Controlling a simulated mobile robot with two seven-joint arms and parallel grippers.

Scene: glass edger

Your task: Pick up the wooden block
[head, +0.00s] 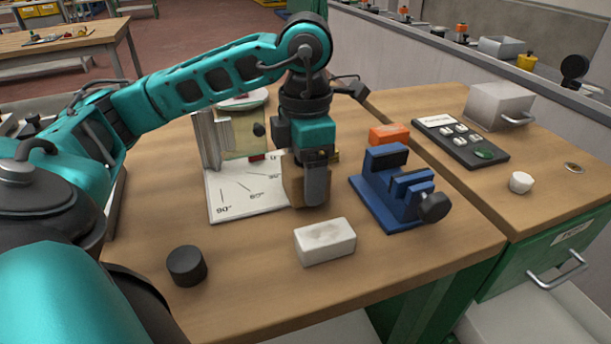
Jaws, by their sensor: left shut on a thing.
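The wooden block (292,183) is a tan-brown piece at the middle of the wooden bench, by the right edge of a white angle sheet. My left gripper (308,189) points down and is shut on the block. A grey finger covers the block's right side. I cannot tell whether the block's underside touches the bench. My right gripper is not in view.
A white block (325,242) lies just in front, and a black cylinder (187,266) stands front left. A blue vise (398,190) and an orange block (389,135) are to the right. The angle sheet (232,200) and an upright glass piece (245,135) are behind left.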

